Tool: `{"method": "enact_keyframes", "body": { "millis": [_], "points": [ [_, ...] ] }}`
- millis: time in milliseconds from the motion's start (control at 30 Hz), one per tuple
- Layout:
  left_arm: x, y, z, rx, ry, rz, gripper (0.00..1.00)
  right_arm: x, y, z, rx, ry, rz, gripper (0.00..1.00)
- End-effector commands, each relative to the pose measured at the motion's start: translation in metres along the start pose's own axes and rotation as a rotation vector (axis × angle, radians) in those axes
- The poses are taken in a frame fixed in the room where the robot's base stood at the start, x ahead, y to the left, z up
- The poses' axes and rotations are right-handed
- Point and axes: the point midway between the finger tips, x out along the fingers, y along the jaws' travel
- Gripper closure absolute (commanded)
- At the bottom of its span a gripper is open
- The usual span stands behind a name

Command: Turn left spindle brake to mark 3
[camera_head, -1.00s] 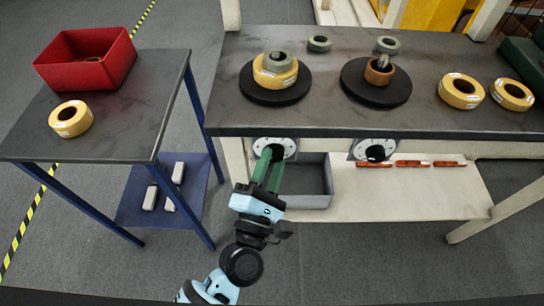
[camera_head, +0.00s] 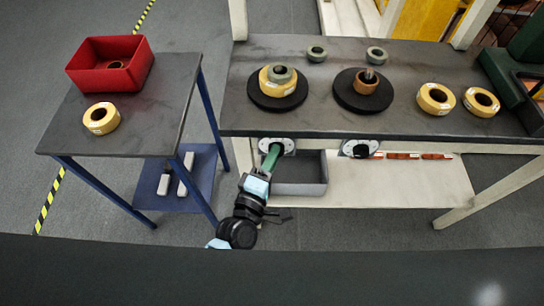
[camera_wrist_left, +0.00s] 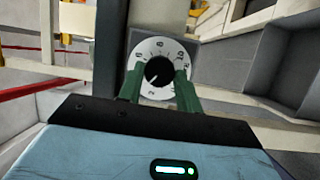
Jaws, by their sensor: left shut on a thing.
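The left spindle brake is a round white dial (camera_head: 288,146) with a black knob on the front edge of the workbench, below the left spindle. In the left wrist view the dial (camera_wrist_left: 146,48) shows dark figures, too small to read surely, around its black knob (camera_wrist_left: 158,69). A light pointer line on the knob points down and left in that view. My left gripper (camera_head: 272,154) has green fingers and is shut on the knob, one finger on each side; the fingers also show in the wrist view (camera_wrist_left: 160,88). My right gripper is not in view.
The right brake dial (camera_head: 360,148) sits further right on the same edge. A grey bin (camera_head: 312,188) stands on the lower shelf close to my left gripper. Tape rolls sit on the black left spindle disc (camera_head: 262,98) above. A side table (camera_head: 150,130) with a red bin (camera_head: 110,68) stands left.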

Motion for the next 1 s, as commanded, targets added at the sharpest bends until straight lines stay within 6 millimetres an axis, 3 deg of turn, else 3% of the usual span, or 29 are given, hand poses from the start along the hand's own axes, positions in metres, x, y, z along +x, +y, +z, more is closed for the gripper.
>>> {"method": "enact_keyframes", "body": {
  "millis": [433, 467, 600, 867, 1000],
  "points": [
    [0.001, 0.001, 0.001, 0.009, -0.001, 0.0, 0.88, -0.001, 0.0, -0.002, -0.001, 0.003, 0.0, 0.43],
    [0.001, 0.001, 0.001, 0.009, -0.001, 0.0, 0.62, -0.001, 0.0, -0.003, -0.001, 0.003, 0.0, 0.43],
    [0.0, 0.001, 0.0, 0.008, -0.001, -0.001, 0.44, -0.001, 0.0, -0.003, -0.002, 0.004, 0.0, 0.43],
    [0.0, 0.0, 0.0, 0.008, -0.001, -0.002, 0.44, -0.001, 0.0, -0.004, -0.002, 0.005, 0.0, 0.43],
    [-0.01, -0.001, 0.0, 0.008, -0.001, -0.004, 0.44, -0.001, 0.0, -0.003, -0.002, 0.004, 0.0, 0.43]
  ]
}}
